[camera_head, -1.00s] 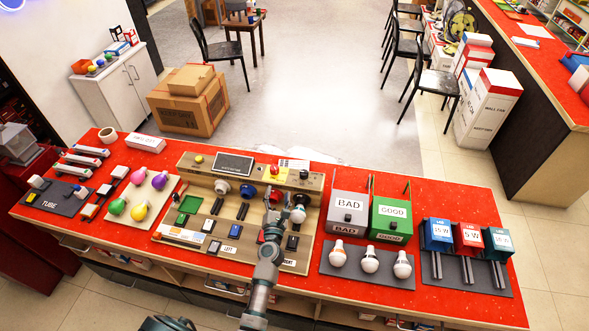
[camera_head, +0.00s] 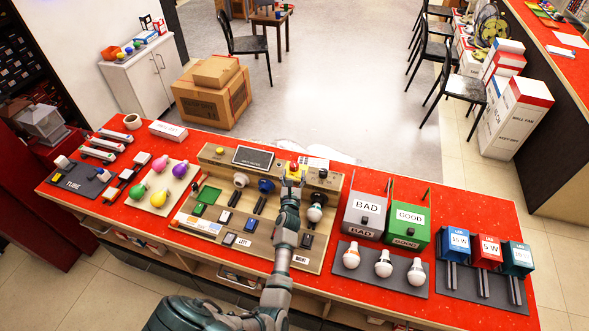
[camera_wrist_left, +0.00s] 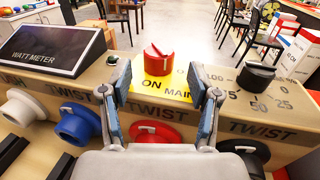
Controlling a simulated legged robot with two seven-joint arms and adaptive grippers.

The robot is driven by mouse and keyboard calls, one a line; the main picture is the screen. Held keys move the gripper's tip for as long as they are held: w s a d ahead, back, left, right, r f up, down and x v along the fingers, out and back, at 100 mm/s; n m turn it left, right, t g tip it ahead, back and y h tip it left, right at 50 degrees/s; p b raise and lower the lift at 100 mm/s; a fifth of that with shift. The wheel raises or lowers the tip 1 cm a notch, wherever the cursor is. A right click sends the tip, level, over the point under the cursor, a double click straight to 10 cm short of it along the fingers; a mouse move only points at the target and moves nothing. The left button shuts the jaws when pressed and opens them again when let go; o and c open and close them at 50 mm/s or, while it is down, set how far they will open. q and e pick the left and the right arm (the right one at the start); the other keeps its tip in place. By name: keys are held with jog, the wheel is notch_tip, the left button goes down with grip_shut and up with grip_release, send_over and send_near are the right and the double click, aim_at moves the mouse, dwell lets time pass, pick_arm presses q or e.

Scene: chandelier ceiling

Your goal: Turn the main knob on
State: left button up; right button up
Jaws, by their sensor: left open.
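The main knob (camera_wrist_left: 158,58) is a red dial on a yellow plate marked ON and MAIN, on top of the test panel. It also shows in the head view (camera_head: 293,166), at the panel's back edge. My left gripper (camera_wrist_left: 158,75) is open, with one finger on each side of the knob in the wrist view. The fingers look nearer the camera than the knob, and I see no contact. In the head view the left gripper (camera_head: 290,183) is just in front of the knob. My right gripper is not in view.
A black dial (camera_wrist_left: 257,76) stands right of the main knob, and the watt meter screen (camera_wrist_left: 42,48) is on its left. Red and blue twist sockets (camera_wrist_left: 76,125) line the panel's front face. BAD (camera_head: 366,213) and GOOD (camera_head: 408,221) boxes stand to the right.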

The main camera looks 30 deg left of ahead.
aim_at(294, 169)
pick_arm(q)
jog(key=shift+b+x, duration=0.3)
jog(key=shift+x, duration=1.7)
